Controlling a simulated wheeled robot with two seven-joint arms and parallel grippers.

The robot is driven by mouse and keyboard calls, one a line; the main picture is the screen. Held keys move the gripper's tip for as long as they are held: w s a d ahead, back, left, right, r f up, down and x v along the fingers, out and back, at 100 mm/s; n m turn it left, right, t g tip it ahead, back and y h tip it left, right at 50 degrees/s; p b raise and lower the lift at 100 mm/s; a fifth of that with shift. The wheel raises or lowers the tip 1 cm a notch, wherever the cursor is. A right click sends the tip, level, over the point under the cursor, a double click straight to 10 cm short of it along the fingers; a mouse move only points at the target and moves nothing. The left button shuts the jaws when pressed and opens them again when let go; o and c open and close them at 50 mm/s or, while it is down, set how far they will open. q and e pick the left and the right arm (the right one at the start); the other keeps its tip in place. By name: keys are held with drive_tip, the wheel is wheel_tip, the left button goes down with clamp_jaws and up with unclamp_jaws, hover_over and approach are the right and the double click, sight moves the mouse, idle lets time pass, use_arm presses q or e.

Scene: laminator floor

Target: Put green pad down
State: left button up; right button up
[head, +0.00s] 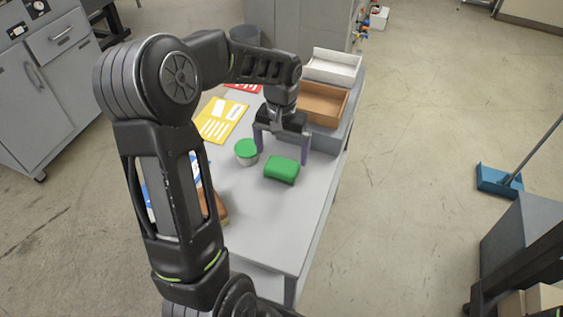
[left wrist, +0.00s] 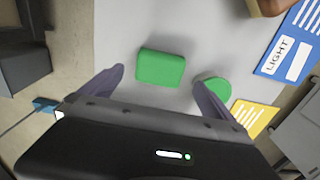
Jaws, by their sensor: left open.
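The green pad (head: 282,170) is a rounded green block lying on the grey table (head: 270,225). In the left wrist view the green pad (left wrist: 161,68) lies beyond the fingertips, between their lines and apart from both. My left gripper (head: 281,155) is open and empty, just behind the pad in the head view; it also shows in the left wrist view (left wrist: 158,80). A small tub with a green lid (head: 246,148) stands left of the pad, close to one finger. My right gripper is not in view.
Yellow (head: 222,120) and red (head: 243,87) cards lie on the table, with a blue LIGHT card (left wrist: 290,45) partly hidden by my arm. A brown box (head: 318,104) and a white tray (head: 333,66) stand at the far end. The table's near right part is clear.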

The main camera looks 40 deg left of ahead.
sight(282, 166)
use_arm(q)
wheel_tip(282, 166, up, 6)
drive_tip(key=shift+f, duration=0.2)
idle(0.8)
